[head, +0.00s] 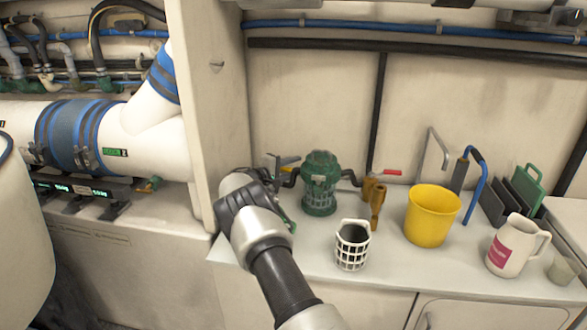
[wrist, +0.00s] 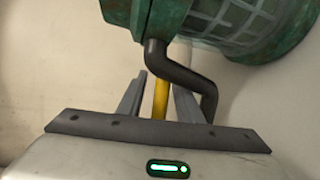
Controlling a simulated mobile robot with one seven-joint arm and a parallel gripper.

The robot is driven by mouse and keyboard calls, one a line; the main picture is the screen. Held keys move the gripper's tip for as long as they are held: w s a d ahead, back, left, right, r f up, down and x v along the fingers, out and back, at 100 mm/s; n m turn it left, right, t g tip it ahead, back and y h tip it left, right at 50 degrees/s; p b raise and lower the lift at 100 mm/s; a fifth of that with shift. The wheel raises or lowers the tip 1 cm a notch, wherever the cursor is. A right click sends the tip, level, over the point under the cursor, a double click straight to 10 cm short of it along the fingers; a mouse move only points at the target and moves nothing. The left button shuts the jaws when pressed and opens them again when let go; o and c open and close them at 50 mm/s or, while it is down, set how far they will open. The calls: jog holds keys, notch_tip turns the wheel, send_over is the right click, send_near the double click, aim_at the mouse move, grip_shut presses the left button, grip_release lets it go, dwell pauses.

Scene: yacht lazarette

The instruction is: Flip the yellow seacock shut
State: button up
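In the wrist view, a narrow yellow bar (wrist: 160,99), which looks like the yellow seacock's lever, stands between the two grey fingers of my gripper (wrist: 159,100). The fingers are apart, one on each side of it, with a small gap visible. I cannot tell whether either finger touches it. The seacock's body is hidden. In the head view my gripper (head: 281,164) is at the left of the green strainer (head: 320,180), and my wrist hides most of that spot. A brass valve (head: 375,192) with a red lever (head: 392,172) stands right of the strainer.
A dark bent pipe (wrist: 185,75) runs close beside the right finger. On the counter are a white basket (head: 352,246), a yellow bucket (head: 432,216) and a white jug (head: 515,246). A cream partition (head: 212,110) stands close on the left.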

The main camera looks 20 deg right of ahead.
jog(key=p+v, duration=0.3)
jog(key=v, duration=1.4)
jog(key=shift+a, duration=0.2)
jog(key=shift+r, duration=0.15)
